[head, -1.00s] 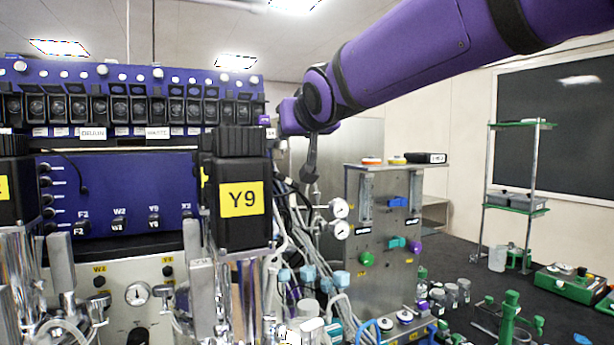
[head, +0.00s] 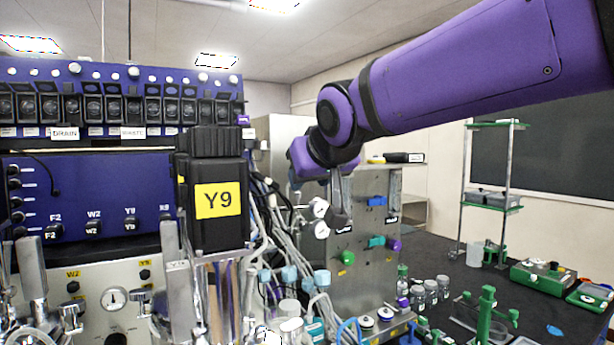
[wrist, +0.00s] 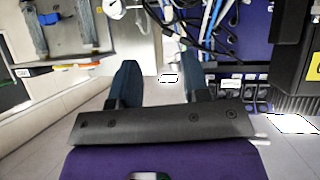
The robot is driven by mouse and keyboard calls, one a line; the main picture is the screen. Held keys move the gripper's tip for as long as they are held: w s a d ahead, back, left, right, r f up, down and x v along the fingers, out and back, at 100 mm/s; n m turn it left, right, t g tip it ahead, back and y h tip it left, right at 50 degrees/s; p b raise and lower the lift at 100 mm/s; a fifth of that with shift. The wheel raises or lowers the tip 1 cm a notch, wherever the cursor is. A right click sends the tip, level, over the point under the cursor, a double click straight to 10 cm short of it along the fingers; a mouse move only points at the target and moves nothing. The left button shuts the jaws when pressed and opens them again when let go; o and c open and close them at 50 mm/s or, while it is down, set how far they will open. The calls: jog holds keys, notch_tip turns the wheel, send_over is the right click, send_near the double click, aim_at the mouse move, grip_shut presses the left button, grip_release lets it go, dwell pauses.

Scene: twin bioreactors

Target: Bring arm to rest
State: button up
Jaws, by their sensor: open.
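My purple arm reaches in from the upper right of the head view. My gripper (head: 338,205) hangs below its end, in front of the grey metal panel (head: 350,255) and right of the black Y9 unit (head: 214,170). In the wrist view my gripper (wrist: 163,85) shows two dark fingers set apart, with nothing between them. The wrist view appears upside down, with ceiling lights low in the picture. The gripper touches nothing that I can see.
The bioreactor's blue panel (head: 90,195) and its row of black modules fill the left. Tubes and gauges (head: 318,208) lie close to my gripper. A green-shelved rack (head: 494,205) and several bottles stand on the dark bench at right.

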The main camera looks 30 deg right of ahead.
dwell(0.4)
jog(key=s+d+f+g+y, duration=0.2)
jog(key=s+f+g, duration=0.4)
jog(key=s+f, duration=0.8)
jog(key=shift+s+n, duration=0.4)
jog(key=shift+s, duration=0.75)
